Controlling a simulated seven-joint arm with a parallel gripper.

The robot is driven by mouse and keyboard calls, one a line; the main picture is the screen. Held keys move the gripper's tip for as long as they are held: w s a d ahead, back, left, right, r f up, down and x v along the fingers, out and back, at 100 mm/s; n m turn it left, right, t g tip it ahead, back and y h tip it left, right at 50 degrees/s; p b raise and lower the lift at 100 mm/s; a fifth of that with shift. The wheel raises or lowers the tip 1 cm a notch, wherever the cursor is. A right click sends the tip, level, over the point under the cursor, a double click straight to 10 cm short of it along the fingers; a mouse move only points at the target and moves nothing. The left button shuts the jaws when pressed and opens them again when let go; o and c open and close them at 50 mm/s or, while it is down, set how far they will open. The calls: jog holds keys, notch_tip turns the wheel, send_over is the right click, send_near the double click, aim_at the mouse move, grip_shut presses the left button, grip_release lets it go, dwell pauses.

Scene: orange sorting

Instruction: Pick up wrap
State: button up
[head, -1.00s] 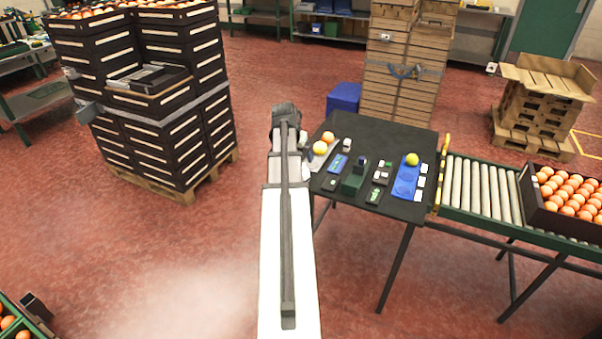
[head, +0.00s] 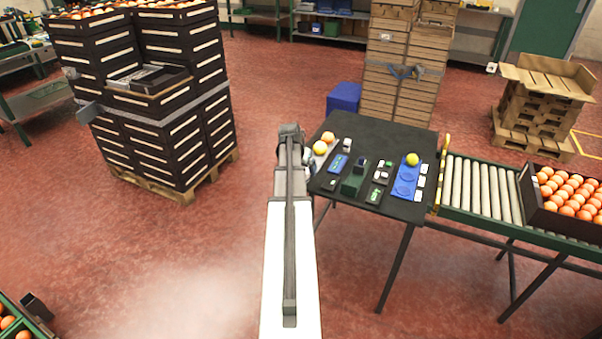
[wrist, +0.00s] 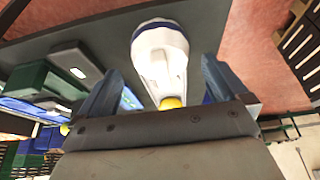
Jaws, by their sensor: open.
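In the wrist view a white, rounded object with a blue edge (wrist: 160,50) shows between the two fingers of my open gripper (wrist: 162,68). A small yellow thing (wrist: 172,102) shows below it, partly hidden by the gripper body. I cannot tell whether the white object is the wrap, or whether the fingers touch it. In the head view my arm's end is at the left edge of the dark table (head: 385,130); the fingers are mostly hidden there. A yellow fruit (head: 320,148) and an orange one (head: 328,137) lie beside it.
The table also holds a blue tray (head: 405,182) with a yellow fruit (head: 412,159), a green box (head: 353,184) and small items. A roller conveyor (head: 480,185) with a crate of oranges (head: 565,232) adjoins on the right. Stacked black crates (head: 190,85) stand left.

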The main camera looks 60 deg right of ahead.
jog(key=shift+x, duration=1.9)
jog(key=shift+w, duration=0.1)
jog(key=shift+c, duration=0.5)
jog(key=shift+r, duration=0.1)
jog(key=c, duration=0.9)
jog(key=shift+o, duration=0.2)
